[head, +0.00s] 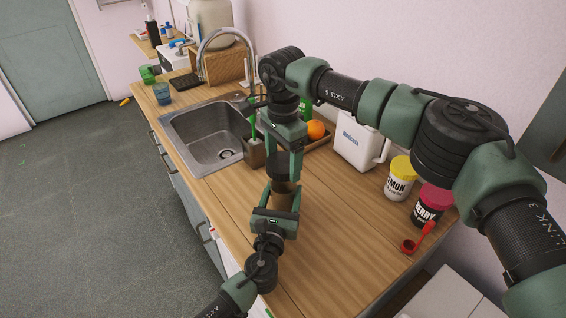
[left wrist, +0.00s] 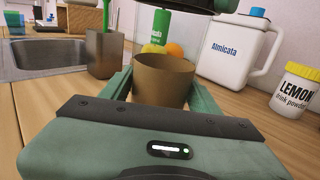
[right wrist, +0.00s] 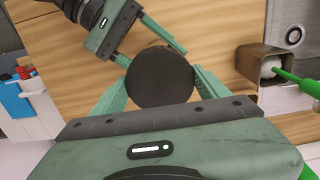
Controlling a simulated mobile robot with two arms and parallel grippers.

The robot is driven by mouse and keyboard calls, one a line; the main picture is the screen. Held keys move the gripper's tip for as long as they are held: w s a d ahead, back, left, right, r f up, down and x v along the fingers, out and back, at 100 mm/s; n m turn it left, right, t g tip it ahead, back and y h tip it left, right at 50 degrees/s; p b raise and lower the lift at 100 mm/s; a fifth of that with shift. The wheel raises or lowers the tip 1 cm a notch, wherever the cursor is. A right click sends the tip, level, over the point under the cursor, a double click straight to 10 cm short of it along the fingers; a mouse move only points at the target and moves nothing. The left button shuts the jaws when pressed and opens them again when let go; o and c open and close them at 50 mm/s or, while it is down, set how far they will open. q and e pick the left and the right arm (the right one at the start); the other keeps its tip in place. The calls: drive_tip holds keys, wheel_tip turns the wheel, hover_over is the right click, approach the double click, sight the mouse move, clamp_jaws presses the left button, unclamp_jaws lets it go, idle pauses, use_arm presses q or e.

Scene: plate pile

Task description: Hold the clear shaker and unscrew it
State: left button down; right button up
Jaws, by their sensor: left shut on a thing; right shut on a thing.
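The shaker's brownish cup (left wrist: 163,85) stands upright between my left gripper's fingers, which are shut on it; the cup also shows in the head view (head: 285,196). Its rim looks open at the top in the left wrist view. My left gripper (head: 281,208) comes in from the front. My right gripper (right wrist: 160,85) points down from above and is shut on the round dark lid (right wrist: 160,76), which also shows in the head view (head: 280,167). The lid is above the cup, apart from it by a gap. The lid covers the cup in the right wrist view.
A square brown holder (head: 254,154) with a green brush stands left of the cup, near the sink (head: 205,135). An orange (head: 316,129) on a tray, a white jug (head: 357,143), a lemon tub (head: 398,180) and a berry tub (head: 430,207) stand right. A red scoop (head: 412,244) lies in front.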

sight(283, 162)
drive_tip(key=shift+r, duration=0.1)
drive_tip(key=shift+r, duration=1.95)
use_arm(q)
drive_tip(key=shift+c, duration=1.4)
unclamp_jaws()
